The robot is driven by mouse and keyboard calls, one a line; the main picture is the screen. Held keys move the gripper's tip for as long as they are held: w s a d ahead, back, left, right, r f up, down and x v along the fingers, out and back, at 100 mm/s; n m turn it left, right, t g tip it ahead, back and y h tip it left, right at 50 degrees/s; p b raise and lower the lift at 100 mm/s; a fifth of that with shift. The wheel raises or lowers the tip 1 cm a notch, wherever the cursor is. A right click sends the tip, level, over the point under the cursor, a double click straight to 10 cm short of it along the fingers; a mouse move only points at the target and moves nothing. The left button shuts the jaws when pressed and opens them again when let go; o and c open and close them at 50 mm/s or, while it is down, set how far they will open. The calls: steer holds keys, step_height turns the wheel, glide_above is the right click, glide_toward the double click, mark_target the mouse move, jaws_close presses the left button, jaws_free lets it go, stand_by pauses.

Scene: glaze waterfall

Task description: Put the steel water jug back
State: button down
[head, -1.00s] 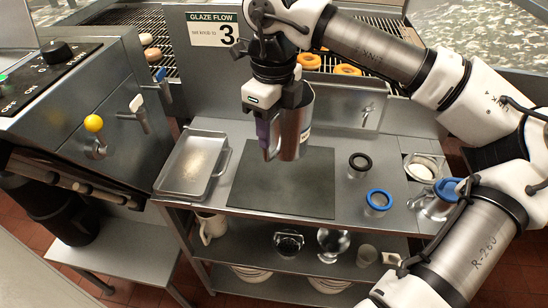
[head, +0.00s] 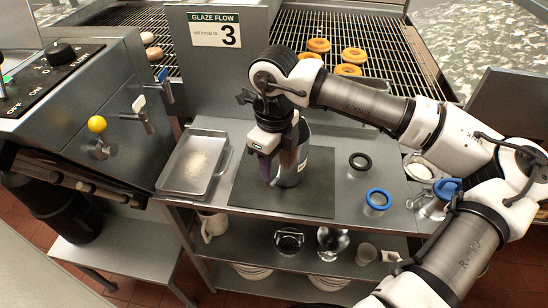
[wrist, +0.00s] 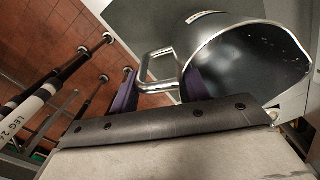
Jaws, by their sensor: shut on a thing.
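The steel water jug (head: 296,165) is upright at the dark mat (head: 312,199) on the steel counter. My gripper (head: 270,170) is shut on the jug's handle at its left side. In the wrist view the jug (wrist: 245,65) shows its open mouth, and its handle (wrist: 152,62) lies between the purple finger pads of my gripper (wrist: 150,90). The jug's base is low at the mat, but I cannot tell whether it touches.
A steel tray (head: 221,168) stands left of the mat. A lower shelf holds a mug (head: 212,226) and glassware. The mat's front part is clear.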

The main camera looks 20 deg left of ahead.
steer(key=shift+f, duration=0.15)
steer(key=c, duration=0.7)
jaws_free()
step_height(320, 180, up, 12)
steer(key=b, duration=0.1)
steer(key=shift+r+b, duration=0.2)
steer(key=shift+b, duration=0.15)
